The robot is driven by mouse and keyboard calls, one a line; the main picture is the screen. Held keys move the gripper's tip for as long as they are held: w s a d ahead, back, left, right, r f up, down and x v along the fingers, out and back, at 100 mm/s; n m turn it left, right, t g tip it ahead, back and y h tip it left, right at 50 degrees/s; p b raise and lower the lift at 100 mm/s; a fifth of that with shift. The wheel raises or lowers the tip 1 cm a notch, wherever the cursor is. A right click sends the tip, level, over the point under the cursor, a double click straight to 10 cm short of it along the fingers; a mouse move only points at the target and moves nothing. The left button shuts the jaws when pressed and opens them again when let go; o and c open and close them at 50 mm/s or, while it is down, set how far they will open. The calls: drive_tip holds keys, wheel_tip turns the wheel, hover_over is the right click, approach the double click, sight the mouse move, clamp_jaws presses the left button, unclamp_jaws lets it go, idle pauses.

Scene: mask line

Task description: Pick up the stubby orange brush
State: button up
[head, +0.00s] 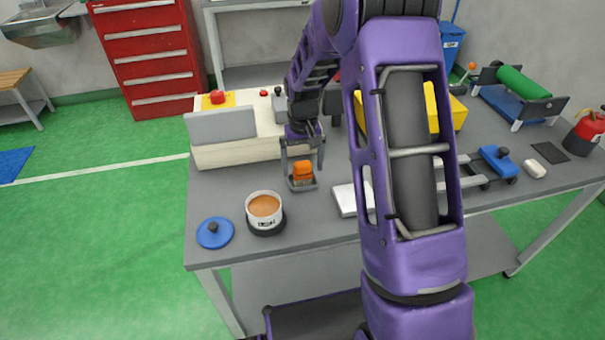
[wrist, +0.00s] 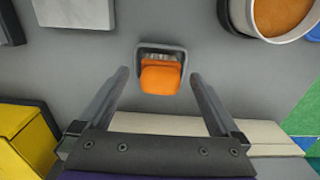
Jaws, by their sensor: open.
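The stubby orange brush (head: 303,170) sits in a small grey square holder (head: 302,186) on the grey table. In the wrist view, the orange brush (wrist: 160,78) shows from above, with pale bristles at its far end inside the holder's rim (wrist: 161,46). My gripper (head: 303,150) is open and empty, close above the brush. In the wrist view, my gripper's two fingers (wrist: 158,75) stand wide apart, one on each side of the brush, with a gap to it on both sides. I cannot tell the exact height of the fingertips over the table.
A pot of orange-brown liquid (head: 264,206) stands left of the holder, with a blue lid (head: 215,232) farther left. A white block (head: 350,199) lies to the right. A cream control console (head: 238,150) stands behind, and a yellow object (head: 448,108) farther back right.

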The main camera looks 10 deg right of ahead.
sight(302, 163)
drive_tip(key=shift+f, duration=0.8)
drive_tip(key=shift+w, duration=0.1)
drive_tip(key=c, duration=1.5)
drive_tip(key=shift+o, duration=0.2)
wheel_tip(302, 163, up, 10)
drive_tip(key=shift+r+p, duration=0.1)
drive_tip(key=shift+p, duration=0.25)
drive_tip(key=o, duration=0.8)
drive_tip(key=c, duration=0.6)
